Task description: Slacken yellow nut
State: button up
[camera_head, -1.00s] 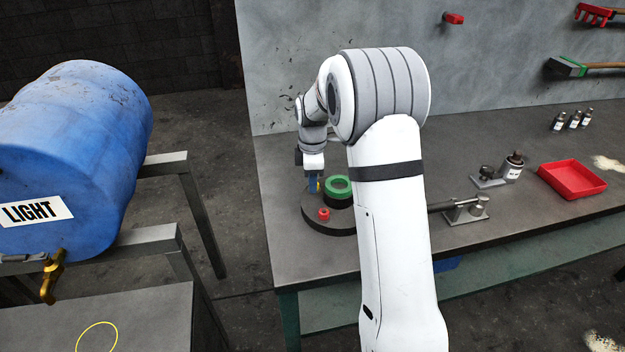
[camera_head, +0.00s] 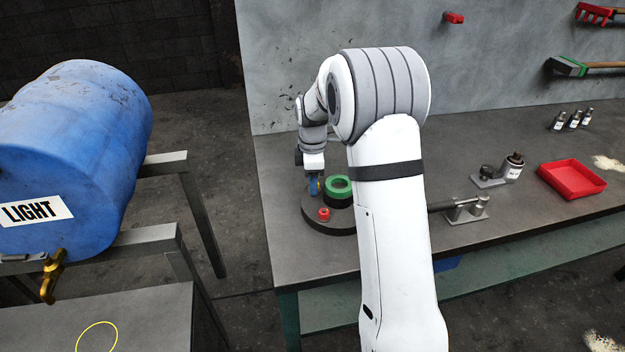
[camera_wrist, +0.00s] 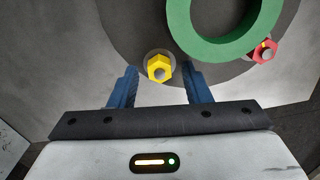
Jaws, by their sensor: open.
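The yellow nut (camera_wrist: 159,67) is a hexagon around a grey stud on the dark round base (camera_wrist: 125,35), shown in the wrist view. My gripper (camera_wrist: 160,76) is open, with one blue finger on each side of the nut and a gap showing on both sides. In the head view my gripper (camera_head: 314,186) points down at the left part of the round base (camera_head: 318,222). There the yellow nut is mostly hidden by the fingers.
A green ring (camera_head: 339,184) stands on the base beside the nut. A red nut (camera_head: 323,214) sits near its front edge. A red tray (camera_head: 572,179) and small bottles (camera_head: 573,119) are at the bench's right. A blue barrel (camera_head: 85,150) is at left.

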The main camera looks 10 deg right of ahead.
notch_tip(320, 180, up, 8)
jog(key=shift+f, duration=0.25)
jog(key=shift+r, duration=0.15)
jog(key=shift+s+r, duration=0.1)
jog(key=shift+s, duration=0.05)
jog(key=s+r+m+t, duration=0.1)
jog(key=s+r+m, duration=0.25)
jog(key=s, duration=0.45)
jog(key=s+r+m, duration=0.2)
jog(key=s+m, duration=0.3)
jog(key=s, duration=0.3)
jog(key=s+f+m+t, duration=0.1)
jog(key=s+f+m, duration=0.1)
jog(key=s+m, duration=0.6)
jog(key=s, duration=0.7)
jog(key=shift+s+f+t, duration=0.15)
jog(key=shift+f+t, duration=0.15)
jog(key=shift+f, duration=0.05)
